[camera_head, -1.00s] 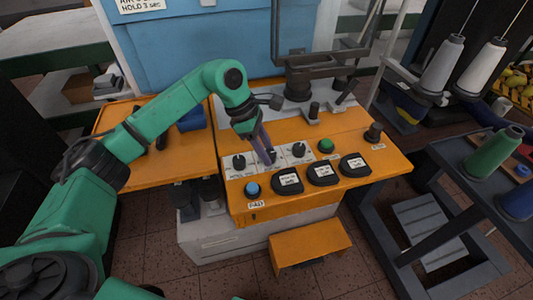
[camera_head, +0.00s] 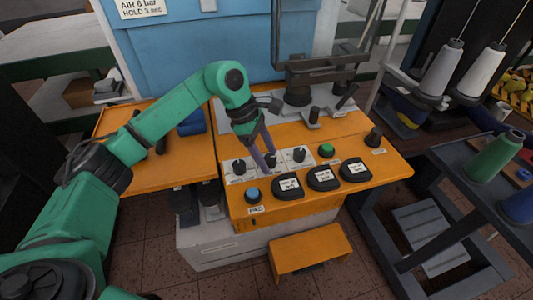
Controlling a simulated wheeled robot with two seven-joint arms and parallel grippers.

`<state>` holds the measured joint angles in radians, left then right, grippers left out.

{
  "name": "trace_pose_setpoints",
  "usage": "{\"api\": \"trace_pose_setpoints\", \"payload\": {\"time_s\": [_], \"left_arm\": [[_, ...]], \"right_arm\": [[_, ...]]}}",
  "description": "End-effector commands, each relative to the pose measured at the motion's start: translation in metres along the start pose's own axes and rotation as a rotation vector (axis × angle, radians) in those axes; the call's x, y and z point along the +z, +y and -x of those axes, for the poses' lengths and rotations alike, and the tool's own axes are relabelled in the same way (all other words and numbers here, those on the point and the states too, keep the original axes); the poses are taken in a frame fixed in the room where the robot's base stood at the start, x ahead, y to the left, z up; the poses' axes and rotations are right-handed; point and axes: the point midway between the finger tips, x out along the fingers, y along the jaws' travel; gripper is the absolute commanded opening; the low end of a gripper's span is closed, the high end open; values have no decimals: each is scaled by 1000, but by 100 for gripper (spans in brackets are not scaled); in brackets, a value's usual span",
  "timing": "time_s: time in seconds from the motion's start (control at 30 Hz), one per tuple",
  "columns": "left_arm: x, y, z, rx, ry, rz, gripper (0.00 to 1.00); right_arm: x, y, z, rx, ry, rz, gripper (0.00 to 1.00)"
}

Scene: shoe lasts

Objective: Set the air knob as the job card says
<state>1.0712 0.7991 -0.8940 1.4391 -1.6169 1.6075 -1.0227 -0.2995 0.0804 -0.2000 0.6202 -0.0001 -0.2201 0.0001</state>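The job card (camera_head: 140,7) on the blue panel reads "AIR 6 bar, HOLD 3 sec". Three black knobs sit on white dial plates on the orange console: a left knob (camera_head: 239,166), a middle knob (camera_head: 270,160) and a right knob (camera_head: 299,154). The dial labels are too small to read, so I cannot tell which is the air knob. My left gripper (camera_head: 263,160) points down at the middle knob, its purple fingers spread with a gap between them. Whether they touch the knob is unclear. My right gripper is out of view.
A dark metal fixture (camera_head: 299,92) stands behind. A rack with thread cones (camera_head: 493,158) is at the right.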

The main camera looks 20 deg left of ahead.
Motion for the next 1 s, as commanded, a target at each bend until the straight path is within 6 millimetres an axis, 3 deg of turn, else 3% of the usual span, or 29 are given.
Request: {"api": "trace_pose_setpoints", "payload": {"time_s": [0.17, 0.27, 0.53, 0.7, 1.0], "left_arm": [[0, 0, 4, 0, 1, 1, 71], [-1, 1, 21, 4, 1, 1, 71], [0, 1, 101, 6, -1, 1, 71], [0, 0, 136, 2, 0, 0, 71], [0, 0, 146, 0, 0, 0, 71]], "right_arm": [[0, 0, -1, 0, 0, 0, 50], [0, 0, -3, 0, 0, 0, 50], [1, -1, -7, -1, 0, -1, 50], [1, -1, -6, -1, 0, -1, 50], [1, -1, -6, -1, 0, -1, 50]]}}
